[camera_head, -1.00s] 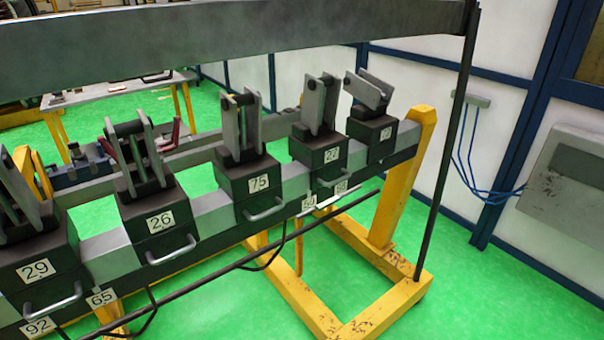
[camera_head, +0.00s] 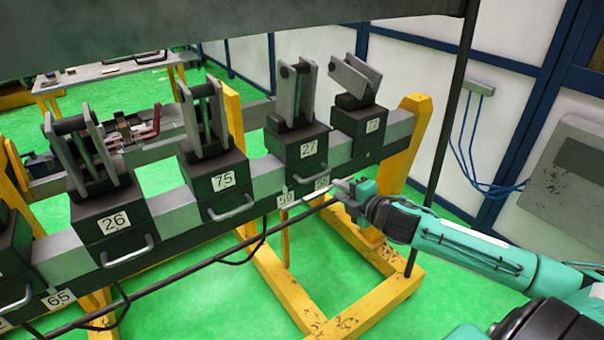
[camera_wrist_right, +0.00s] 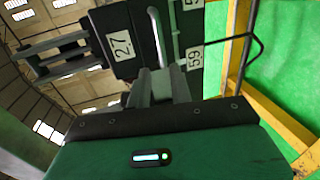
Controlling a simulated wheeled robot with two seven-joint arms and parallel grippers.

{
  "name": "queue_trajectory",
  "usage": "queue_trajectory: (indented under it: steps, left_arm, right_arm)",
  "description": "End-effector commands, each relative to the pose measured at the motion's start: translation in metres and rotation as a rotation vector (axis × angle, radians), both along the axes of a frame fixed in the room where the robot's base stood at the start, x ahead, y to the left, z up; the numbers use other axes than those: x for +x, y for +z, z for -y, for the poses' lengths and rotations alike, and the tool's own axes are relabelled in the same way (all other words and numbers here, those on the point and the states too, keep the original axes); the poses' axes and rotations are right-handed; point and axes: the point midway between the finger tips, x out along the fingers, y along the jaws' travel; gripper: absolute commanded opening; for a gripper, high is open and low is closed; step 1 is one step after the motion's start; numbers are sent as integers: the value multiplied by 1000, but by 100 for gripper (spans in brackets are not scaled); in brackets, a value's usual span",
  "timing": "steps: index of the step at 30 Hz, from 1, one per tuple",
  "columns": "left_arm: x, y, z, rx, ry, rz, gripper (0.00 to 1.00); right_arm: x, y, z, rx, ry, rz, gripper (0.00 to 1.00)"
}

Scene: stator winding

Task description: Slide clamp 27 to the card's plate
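Clamp 27 (camera_head: 300,152) is a dark block with upright grey jaws on the grey rail, between clamp 75 and the rightmost clamp. Its label and pale handle (camera_wrist_right: 165,35) show in the right wrist view. My right gripper (camera_head: 340,187) is in front of and just below clamp 27, by the rail's lower edge. In the right wrist view its fingers (camera_wrist_right: 160,84) look apart, with the handle just beyond their tips; contact is unclear. Plate 59 (camera_head: 285,198) and another small plate (camera_head: 321,184) are on the rail's front under clamp 27. I see no card. My left gripper is out of view.
Clamp 75 (camera_head: 220,180) and clamp 26 (camera_head: 112,220) stand left on the rail; another clamp (camera_head: 368,125) stands close on the right. A dark bar (camera_head: 180,282) runs along the front. A dark post (camera_head: 452,130) stands at right.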

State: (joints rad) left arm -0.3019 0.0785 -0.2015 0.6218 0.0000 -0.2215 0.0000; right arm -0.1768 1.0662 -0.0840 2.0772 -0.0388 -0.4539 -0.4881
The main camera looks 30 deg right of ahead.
Motion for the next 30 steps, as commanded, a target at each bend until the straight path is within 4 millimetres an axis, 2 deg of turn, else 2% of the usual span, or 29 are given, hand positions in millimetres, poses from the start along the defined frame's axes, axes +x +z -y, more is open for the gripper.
queue_trajectory:
  steps: [14,30]
  left_arm:
    - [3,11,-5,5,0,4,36]
    - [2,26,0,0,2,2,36]
  right_arm:
    - [46,-8,-3,5,-3,1,22]
    - [113,-23,-8,5,-3,0,22]
